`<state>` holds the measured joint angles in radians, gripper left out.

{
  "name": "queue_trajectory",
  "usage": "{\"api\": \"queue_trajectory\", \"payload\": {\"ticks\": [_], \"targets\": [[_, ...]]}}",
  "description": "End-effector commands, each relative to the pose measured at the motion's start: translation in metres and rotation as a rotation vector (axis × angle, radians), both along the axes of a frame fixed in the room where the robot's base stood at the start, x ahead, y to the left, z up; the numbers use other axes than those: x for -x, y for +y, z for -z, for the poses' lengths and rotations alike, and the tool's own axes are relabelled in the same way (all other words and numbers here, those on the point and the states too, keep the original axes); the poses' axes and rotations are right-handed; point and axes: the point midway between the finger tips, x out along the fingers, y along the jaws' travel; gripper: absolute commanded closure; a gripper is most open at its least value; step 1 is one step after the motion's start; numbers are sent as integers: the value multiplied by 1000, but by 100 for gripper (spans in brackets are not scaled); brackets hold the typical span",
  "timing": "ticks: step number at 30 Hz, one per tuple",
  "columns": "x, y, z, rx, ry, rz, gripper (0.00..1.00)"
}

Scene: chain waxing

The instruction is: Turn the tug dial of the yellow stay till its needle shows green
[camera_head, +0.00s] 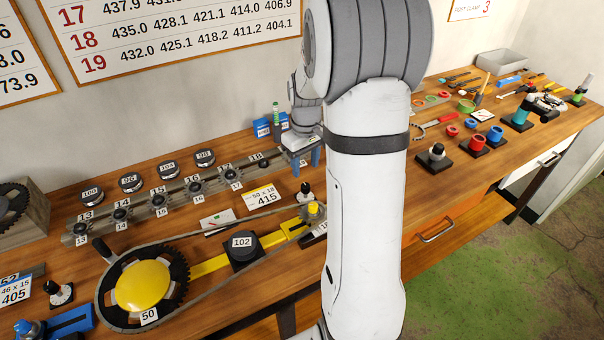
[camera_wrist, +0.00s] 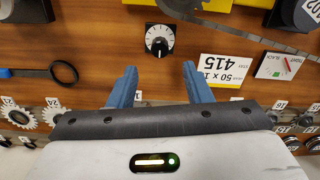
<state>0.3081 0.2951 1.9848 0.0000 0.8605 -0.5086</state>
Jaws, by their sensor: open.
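The yellow stay (camera_head: 210,264) runs from the large yellow-hubbed sprocket (camera_head: 143,286) past the 102 block (camera_head: 242,250) to a small sprocket end, with a chain around them. Its tug dial (camera_head: 306,193), a black knob on a pale marked face, stands behind the stay's right end. It also shows in the wrist view (camera_wrist: 159,41). The tight/slack gauge (camera_head: 217,220) lies behind the chain; it shows in the wrist view (camera_wrist: 277,67) with a green patch, its needle too small to read. My gripper (camera_head: 306,164) is open and empty, its blue fingers (camera_wrist: 160,78) apart from the dial.
A card reading 415 (camera_head: 264,197) lies beside the dial. A rack of numbered small sprockets (camera_head: 178,194) runs behind. A black ring tool (camera_wrist: 64,72) lies left in the wrist view. My arm hides part of the bench.

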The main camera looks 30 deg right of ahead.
Motion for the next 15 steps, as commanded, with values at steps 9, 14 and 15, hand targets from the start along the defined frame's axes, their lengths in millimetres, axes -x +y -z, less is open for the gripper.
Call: {"api": "queue_trajectory", "payload": {"ticks": [9, 14, 15], "targets": [[2, 0, 49, -2, 5, 2, 55], [1, -1, 65, -1, 3, 3, 55], [1, -1, 68, -1, 2, 3, 55]]}}
